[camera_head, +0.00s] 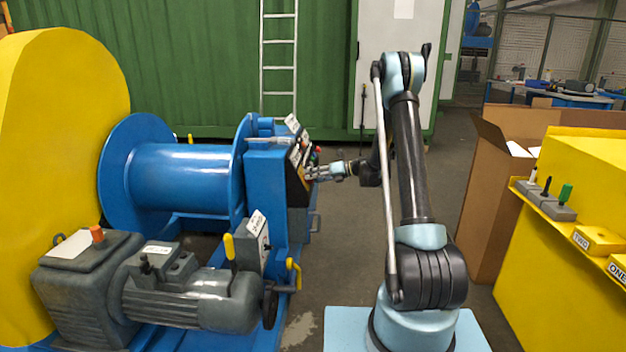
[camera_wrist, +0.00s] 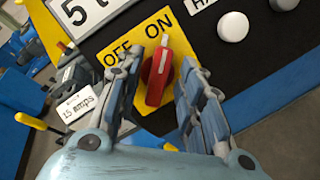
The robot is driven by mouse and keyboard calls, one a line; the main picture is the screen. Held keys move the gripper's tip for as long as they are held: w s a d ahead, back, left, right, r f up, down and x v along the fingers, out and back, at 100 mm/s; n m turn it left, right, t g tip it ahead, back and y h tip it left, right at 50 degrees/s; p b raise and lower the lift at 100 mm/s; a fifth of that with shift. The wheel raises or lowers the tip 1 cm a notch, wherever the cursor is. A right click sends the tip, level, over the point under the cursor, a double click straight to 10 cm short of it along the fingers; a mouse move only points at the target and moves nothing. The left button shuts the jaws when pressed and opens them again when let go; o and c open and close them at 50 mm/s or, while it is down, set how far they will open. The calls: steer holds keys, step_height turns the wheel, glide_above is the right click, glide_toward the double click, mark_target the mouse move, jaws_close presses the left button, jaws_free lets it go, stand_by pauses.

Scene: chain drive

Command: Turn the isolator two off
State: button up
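My gripper (camera_head: 318,173) is at the dark control panel (camera_head: 297,180) on the blue winch frame in the head view. In the wrist view my gripper (camera_wrist: 163,72) is open, with one finger on each side of a red rotary knob (camera_wrist: 157,76). Contact with the knob cannot be told. The knob sits on a yellow plate (camera_wrist: 112,62) marked OFF and ON. Its pale-marked end points up, near the ON word. No "two" label shows on this plate. A yellow block labelled TWO (camera_head: 597,239) is on the yellow cabinet at right in the head view.
A white knob (camera_wrist: 233,27) is beside the plate, and a "15 amps" tag (camera_wrist: 78,107) is at left. A block labelled ONE (camera_head: 617,270) and several levers (camera_head: 547,200) are on the yellow cabinet (camera_head: 545,275). A cardboard box (camera_head: 489,205) stands behind it. Grey floor lies between.

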steer(key=shift+a, duration=0.15)
steer(key=shift+c, duration=0.6)
jaws_close()
steer(key=shift+n, duration=0.3)
steer(key=shift+n+g, duration=0.8)
steer(key=shift+n, duration=2.45)
steer(key=shift+n+g, duration=0.8)
steer(key=shift+n, duration=2.4)
steer(key=shift+n+g, duration=0.8)
steer(key=shift+n, duration=2.45)
steer(key=shift+f+n, duration=0.1)
steer(key=shift+n, duration=0.2)
steer(key=shift+o, duration=0.6)
jaws_free()
